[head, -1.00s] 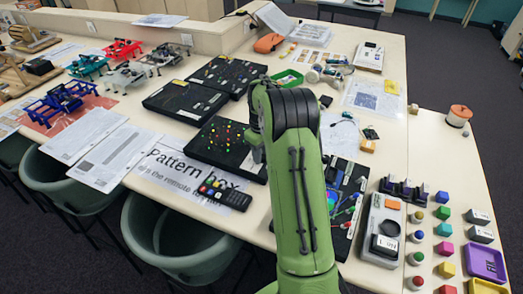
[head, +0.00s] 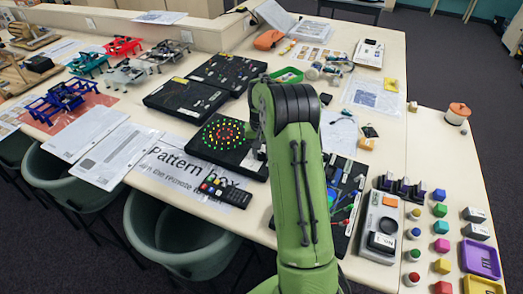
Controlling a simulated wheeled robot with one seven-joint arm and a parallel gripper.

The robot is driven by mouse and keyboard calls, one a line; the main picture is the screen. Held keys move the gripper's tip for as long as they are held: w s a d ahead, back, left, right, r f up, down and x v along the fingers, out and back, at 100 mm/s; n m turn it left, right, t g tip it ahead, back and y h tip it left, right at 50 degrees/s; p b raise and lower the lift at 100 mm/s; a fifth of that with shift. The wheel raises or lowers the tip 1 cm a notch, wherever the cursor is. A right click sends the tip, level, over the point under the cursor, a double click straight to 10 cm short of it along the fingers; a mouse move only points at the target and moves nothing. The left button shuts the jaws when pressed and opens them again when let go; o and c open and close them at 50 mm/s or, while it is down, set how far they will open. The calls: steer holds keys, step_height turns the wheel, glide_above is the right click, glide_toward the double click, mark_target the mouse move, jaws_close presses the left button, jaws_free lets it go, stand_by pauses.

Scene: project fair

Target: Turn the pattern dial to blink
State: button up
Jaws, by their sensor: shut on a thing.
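The pattern box (head: 202,158) is a black box at the centre of the head view, with a lit round pattern of coloured dots (head: 222,133) on top. The dots form rings of green, yellow and red. My gripper (head: 259,152) is at the right end of the box, pointing down and partly hidden by my green arm. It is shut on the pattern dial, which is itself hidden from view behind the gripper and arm.
A "Pattern box" sign (head: 186,172) lies in front of the box, with a black remote (head: 226,191) on it. Other black boxes (head: 185,100) stand behind. A tool board (head: 346,200) lies right of my arm, and a grey device (head: 382,228) stands further right.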

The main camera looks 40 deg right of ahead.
mark_target(261, 155)
stand_by(0.3)
steer(key=o, duration=1.1)
step_height(261, 155, up, 16)
steer(key=p, duration=0.2)
steer(key=shift+f+p, duration=0.1)
steer(key=shift+p, duration=0.25)
